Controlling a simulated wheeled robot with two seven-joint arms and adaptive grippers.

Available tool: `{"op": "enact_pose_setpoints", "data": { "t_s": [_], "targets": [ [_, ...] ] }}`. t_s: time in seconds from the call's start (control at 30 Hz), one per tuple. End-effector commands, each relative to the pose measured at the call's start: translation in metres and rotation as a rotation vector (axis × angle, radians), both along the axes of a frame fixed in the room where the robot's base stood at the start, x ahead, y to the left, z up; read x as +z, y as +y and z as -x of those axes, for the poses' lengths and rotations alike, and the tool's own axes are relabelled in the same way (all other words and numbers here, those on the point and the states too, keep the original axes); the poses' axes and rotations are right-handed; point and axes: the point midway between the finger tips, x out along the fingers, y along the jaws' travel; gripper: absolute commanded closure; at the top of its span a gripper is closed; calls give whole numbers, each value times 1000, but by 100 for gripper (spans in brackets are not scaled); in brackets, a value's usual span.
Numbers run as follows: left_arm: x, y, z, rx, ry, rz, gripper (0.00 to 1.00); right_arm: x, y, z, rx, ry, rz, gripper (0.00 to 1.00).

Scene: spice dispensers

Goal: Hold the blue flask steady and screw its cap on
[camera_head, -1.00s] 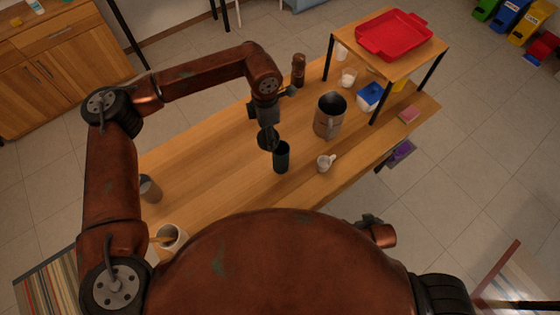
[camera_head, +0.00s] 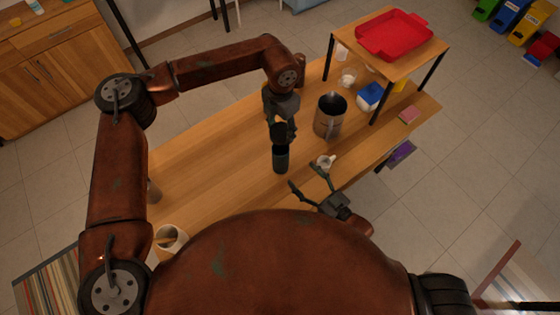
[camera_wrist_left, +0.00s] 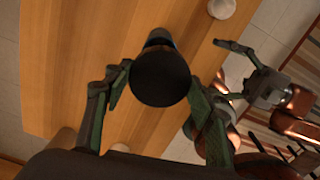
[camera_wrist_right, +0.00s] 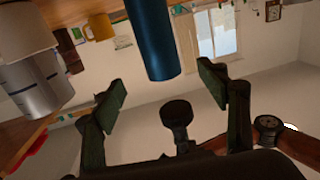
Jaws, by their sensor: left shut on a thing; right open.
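The blue flask (camera_head: 281,163) stands upright on the wooden table; its blue side shows in the right wrist view (camera_wrist_right: 152,38). My left gripper (camera_head: 283,128) is above it, shut on a dark round cap (camera_wrist_left: 160,77). In the left wrist view the cap hides most of the flask (camera_wrist_left: 158,36). My right gripper (camera_head: 302,174) is open and empty, to the lower right of the flask, its fingers pointing toward it but apart from it.
A small white cup (camera_head: 326,160) stands close to my right gripper's upper finger. A large metal mug (camera_head: 329,116) is behind it. A shelf with a red tray (camera_head: 394,36) stands at the table's far right.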

Motion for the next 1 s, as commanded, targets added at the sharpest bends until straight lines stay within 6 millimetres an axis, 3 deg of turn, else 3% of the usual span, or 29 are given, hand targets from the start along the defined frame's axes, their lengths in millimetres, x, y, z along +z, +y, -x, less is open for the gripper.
{"op": "enact_pose_setpoints", "data": {
  "t_s": [0.47, 1.0],
  "targets": [
    [0, 0, 0, 0, 0, 0, 67, 2, 6, -7, -1, -5, -5, 33],
    [0, 0, 0, -1, 0, 0, 67, 1, 65, -74, -1, -4, -3, 33]
  ]
}}
